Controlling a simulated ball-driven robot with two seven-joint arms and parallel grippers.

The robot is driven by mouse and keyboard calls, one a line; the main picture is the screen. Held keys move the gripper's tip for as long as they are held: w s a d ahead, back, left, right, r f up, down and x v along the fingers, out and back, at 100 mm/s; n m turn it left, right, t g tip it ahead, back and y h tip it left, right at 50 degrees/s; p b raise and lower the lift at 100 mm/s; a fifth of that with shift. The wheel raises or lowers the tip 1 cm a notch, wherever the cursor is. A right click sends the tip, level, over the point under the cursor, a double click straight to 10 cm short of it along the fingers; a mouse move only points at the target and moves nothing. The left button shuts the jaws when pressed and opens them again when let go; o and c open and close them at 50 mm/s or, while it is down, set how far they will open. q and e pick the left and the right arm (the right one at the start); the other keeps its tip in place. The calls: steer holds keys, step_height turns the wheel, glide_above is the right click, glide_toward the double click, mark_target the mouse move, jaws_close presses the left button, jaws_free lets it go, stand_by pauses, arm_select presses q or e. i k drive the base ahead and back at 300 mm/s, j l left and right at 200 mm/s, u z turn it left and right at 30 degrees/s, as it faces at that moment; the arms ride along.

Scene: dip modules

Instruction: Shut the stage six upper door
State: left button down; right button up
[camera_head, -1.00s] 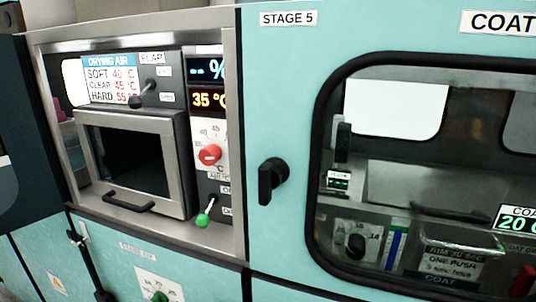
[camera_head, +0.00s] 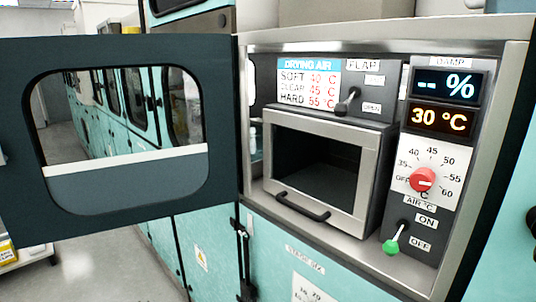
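The stage six upper door (camera_head: 225,110) is a dark panel with a large rounded window (camera_head: 120,185). It stands open, swung out to the left from the left edge of the upper compartment. Its outer left part runs out of the picture. The compartment's steel frame (camera_head: 505,95) is uncovered, with a drying chamber (camera_head: 320,165) and a control panel inside. Neither of my grippers is in view.
The control panel has a red dial (camera_head: 423,180), a green-tipped lever (camera_head: 391,246) and a display (camera_head: 443,118) reading 30 °C. A black handle (camera_head: 302,205) sticks out below the chamber. Grey floor (camera_head: 90,275) lies clear at lower left.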

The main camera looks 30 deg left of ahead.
mark_target(41, 203)
steer(key=j, duration=1.75)
steer(key=i+j, duration=0.15)
steer(key=j, duration=1.6)
steer(key=j+z, duration=0.3)
steer(key=j, duration=0.15)
steer(key=k+j+z, duration=0.1)
steer(key=j+z, duration=0.15)
steer(key=j, duration=0.15)
steer(key=k+j+z, duration=0.1)
steer(key=j+z, duration=0.2)
steer(key=j, duration=0.15)
steer(key=k+j+z, duration=0.1)
steer(key=j+z, duration=0.15)
steer(key=j, duration=0.15)
steer(key=z, duration=0.55)
